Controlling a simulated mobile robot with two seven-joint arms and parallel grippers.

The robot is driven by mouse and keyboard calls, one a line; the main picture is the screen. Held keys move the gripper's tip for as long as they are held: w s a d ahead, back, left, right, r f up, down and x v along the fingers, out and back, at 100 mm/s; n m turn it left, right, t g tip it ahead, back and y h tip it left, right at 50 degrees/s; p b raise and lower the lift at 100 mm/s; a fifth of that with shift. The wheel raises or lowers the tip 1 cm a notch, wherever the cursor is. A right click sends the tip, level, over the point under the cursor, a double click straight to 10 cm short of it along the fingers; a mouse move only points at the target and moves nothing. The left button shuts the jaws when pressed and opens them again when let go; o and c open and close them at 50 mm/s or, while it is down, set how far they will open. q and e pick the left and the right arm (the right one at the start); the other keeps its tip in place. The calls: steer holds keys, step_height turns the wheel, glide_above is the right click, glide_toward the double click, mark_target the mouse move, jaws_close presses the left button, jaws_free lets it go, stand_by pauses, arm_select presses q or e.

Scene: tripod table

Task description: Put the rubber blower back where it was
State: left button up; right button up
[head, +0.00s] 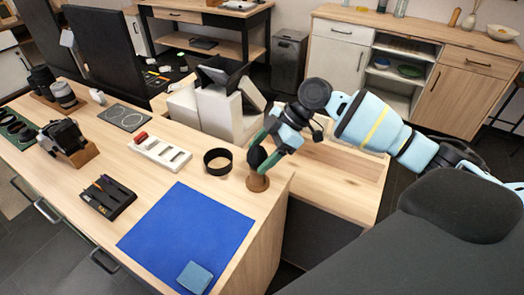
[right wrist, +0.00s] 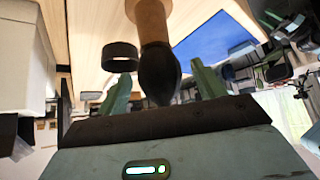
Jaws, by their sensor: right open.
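The rubber blower (head: 255,159) is a black bulb that stands upright on a small round wooden stand (head: 257,184) at the table's right front corner. In the right wrist view the black blower (right wrist: 158,74) and the wooden stand (right wrist: 151,18) appear upside down. My right gripper (head: 266,157) is open at the blower, with its green fingers on either side of the bulb. In the right wrist view a gap shows between the bulb and the fingers. The fingers hide part of the blower in the head view. My left gripper is not in view.
A black ring (head: 217,162) lies close left of the stand. A blue mat (head: 185,232) with a light blue cloth (head: 194,277) covers the front. A white tray (head: 160,152), a black pen tray (head: 107,199) and a camera on a wooden stand (head: 63,137) are farther left.

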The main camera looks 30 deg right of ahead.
steer(key=shift+r, duration=0.25)
steer(key=v, duration=1.2)
steer(key=shift+r, duration=0.35)
